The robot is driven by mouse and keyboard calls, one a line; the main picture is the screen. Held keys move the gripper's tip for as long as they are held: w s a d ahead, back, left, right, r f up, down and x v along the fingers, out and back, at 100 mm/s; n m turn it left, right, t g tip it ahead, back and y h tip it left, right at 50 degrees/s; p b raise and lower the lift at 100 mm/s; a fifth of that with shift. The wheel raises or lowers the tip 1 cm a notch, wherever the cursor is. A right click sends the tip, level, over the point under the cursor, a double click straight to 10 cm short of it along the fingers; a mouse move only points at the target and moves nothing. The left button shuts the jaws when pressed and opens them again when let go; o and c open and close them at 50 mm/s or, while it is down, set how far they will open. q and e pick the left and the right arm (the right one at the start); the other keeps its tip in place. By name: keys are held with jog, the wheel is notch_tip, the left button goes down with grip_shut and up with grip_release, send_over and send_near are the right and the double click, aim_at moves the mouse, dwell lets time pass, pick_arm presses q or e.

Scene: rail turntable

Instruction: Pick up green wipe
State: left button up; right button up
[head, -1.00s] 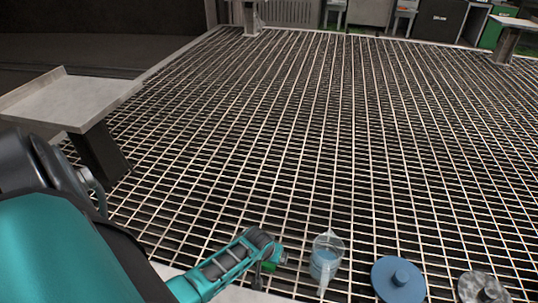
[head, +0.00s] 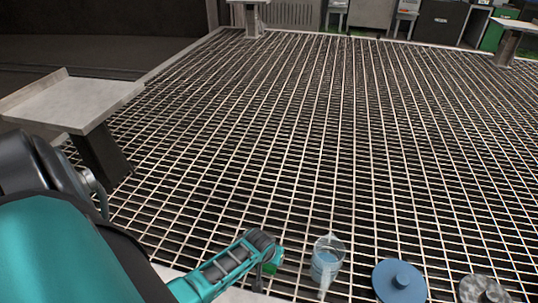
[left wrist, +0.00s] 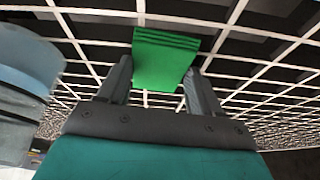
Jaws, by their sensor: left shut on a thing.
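The green wipe (left wrist: 162,58) is a folded green cloth between the two fingers of my left gripper (left wrist: 158,85) in the left wrist view. The fingers are shut on it from both sides. In the head view, my left gripper (head: 268,262) is near the bottom edge, and only a small part of the green wipe (head: 270,268) shows beside it. The rest of the wipe is hidden there by the gripper. My right gripper is not in view.
A clear beaker with blue liquid (head: 325,262) stands just right of my left gripper. Further right are a blue round lidded item (head: 398,281) and a grey knobbed item (head: 482,289). A pale table (head: 70,100) stands at the left. A wide metal grating lies beyond.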

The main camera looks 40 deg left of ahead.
pick_arm(q)
notch_tip(320, 180, up, 20)
jog(key=p, duration=0.9)
jog(key=shift+p, duration=0.3)
jog(key=shift+f, duration=0.1)
